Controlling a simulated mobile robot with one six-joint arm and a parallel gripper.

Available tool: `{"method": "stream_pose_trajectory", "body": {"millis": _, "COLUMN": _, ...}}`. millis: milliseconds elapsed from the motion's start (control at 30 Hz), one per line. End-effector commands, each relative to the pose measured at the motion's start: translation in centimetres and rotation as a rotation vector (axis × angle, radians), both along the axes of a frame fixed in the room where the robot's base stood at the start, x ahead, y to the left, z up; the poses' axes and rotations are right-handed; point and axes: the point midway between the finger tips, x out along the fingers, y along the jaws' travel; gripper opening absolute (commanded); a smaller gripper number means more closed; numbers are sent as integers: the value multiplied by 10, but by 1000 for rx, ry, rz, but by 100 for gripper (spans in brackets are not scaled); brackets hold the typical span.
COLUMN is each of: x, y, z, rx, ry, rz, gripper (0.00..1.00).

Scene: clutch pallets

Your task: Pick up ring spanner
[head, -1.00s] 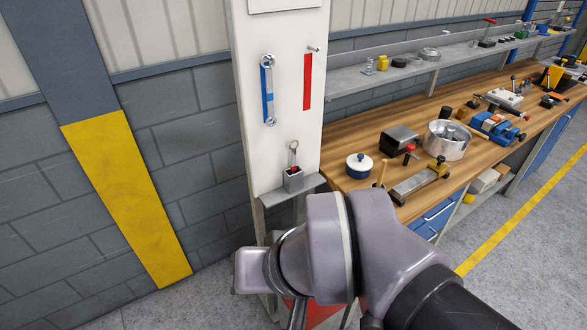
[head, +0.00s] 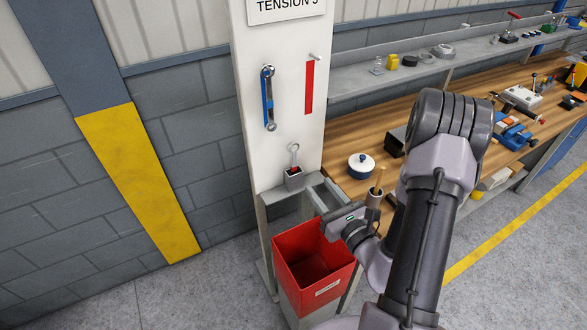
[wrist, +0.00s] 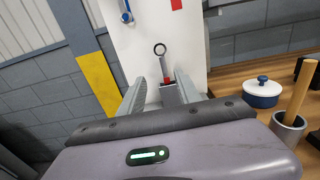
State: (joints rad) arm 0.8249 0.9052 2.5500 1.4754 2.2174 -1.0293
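A ring spanner (head: 294,158) stands upright in a small grey holder (head: 294,180) on a ledge of the white panel, its ring end up. Something red shows at its base. In the wrist view the spanner (wrist: 162,62) appears between the two finger tips, beyond them. My gripper (head: 316,194) is open and empty, just right of the holder, pointing towards the panel. Its fingers also show in the wrist view (wrist: 160,88). A second, larger spanner (head: 268,98) hangs on the panel over a blue outline.
A red bin (head: 314,250) stands below the ledge, under my gripper. A red outline (head: 309,88) with an empty peg is on the panel. The floor at left is clear.

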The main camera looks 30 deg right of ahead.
Motion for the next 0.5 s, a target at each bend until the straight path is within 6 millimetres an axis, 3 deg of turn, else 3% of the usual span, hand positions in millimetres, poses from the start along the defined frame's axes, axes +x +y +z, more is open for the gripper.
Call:
{"method": "stream_pose_trajectory", "body": {"millis": 33, "x": 12, "y": 2, "z": -14, "rx": -10, "ry": -7, "rz": 7, "gripper": 40}}
{"method": "stream_pose_trajectory", "body": {"millis": 133, "x": 30, "y": 2, "z": -15, "rx": -9, "ry": -7, "rz": 9, "gripper": 40}}
{"method": "stream_pose_trajectory", "body": {"millis": 400, "x": 82, "y": 4, "z": -2, "rx": 1, "ry": -2, "rz": 6, "gripper": 40}}
{"method": "stream_pose_trajectory", "body": {"millis": 500, "x": 93, "y": 4, "z": -2, "rx": 2, "ry": -2, "rz": 5, "gripper": 40}}
